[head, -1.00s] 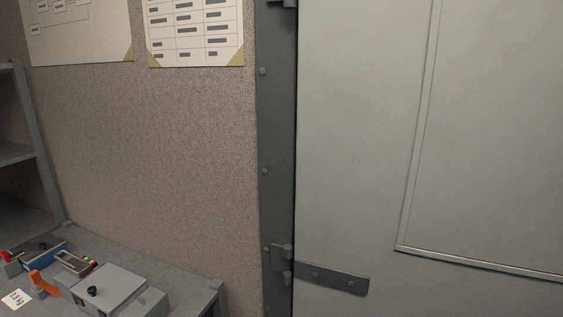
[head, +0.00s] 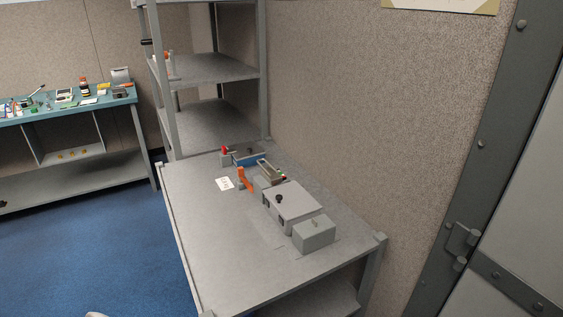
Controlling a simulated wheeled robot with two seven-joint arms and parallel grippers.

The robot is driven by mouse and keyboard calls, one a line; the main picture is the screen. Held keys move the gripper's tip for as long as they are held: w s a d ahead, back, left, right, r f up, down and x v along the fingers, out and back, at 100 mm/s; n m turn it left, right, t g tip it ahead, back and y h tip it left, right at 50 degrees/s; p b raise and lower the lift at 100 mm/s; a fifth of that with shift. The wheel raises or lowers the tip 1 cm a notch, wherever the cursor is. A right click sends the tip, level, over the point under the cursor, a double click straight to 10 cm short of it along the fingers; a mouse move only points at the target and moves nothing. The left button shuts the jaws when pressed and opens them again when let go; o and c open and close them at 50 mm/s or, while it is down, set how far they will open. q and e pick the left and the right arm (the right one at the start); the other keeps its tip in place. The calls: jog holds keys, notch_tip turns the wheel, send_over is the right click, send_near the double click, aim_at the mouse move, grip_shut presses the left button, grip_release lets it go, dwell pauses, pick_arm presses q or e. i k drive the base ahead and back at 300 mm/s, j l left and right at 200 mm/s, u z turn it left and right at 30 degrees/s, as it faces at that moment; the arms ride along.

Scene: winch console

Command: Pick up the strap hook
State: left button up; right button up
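I cannot pick out the strap hook for certain at this size. On the grey metal table (head: 205,236) stands a group of small devices. It has a grey console box (head: 297,205) with a black knob, an upright orange piece (head: 245,180), a blue part (head: 248,160), a small red-topped piece (head: 224,152) and a frame-like part with a red and green end (head: 271,174).
A smaller grey box (head: 314,234) and a white printed card (head: 225,184) are on the table, whose front left is clear. A grey shelf rack (head: 212,68) stands behind. A teal-topped bench (head: 65,108) with several items is at the far left. The blue floor (head: 95,245) looks open.

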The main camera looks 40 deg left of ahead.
aim_at(240, 174)
jog(key=u, duration=1.55)
jog(key=k, duration=0.5)
jog(key=k+z, duration=0.15)
jog(key=z, duration=1.6)
jog(key=j+z, duration=0.2)
jog(key=j, duration=0.2)
jog(key=j+z, duration=0.2)
jog(key=j, duration=0.25)
jog(key=k+j+z, duration=0.2)
jog(key=j, duration=0.2)
jog(key=j+z, duration=0.2)
jog(key=j, duration=0.2)
jog(key=k+j+z, duration=0.2)
jog(key=j, duration=0.15)
